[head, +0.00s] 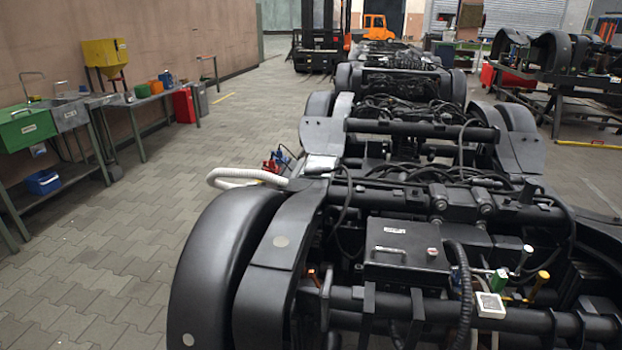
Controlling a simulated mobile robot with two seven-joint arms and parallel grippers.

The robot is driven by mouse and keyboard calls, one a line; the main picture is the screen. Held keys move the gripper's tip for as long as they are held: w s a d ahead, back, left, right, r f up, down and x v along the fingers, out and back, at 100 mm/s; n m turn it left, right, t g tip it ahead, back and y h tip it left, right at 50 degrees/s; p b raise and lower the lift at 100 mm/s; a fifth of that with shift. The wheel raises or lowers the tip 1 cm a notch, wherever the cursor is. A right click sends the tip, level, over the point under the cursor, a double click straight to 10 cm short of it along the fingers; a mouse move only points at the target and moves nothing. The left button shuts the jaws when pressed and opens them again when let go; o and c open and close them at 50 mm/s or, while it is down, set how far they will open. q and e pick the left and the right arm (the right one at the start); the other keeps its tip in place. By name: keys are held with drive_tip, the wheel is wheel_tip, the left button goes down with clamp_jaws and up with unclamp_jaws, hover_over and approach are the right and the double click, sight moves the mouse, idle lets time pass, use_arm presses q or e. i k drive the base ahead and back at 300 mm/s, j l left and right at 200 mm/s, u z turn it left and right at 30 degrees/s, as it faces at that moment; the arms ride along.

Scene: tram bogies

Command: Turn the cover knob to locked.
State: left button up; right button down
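A dark box with a flat cover (396,275) sits in the middle of the nearest bogie. A thin pale handle (389,250) lies on the cover. A small round knob (432,252) with a reddish top is near the cover's right edge; it is too small to tell which way it is turned. A pale label (394,231) is at the back of the cover. Neither of my grippers is in view.
A black corrugated hose (464,285) runs just right of the box. Beyond it are a green handle (498,280), a yellow handle (541,278) and a small white box (490,305). The paved floor (110,250) further left is clear.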

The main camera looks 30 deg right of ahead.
sight(432, 254)
drive_tip(key=z, duration=1.55)
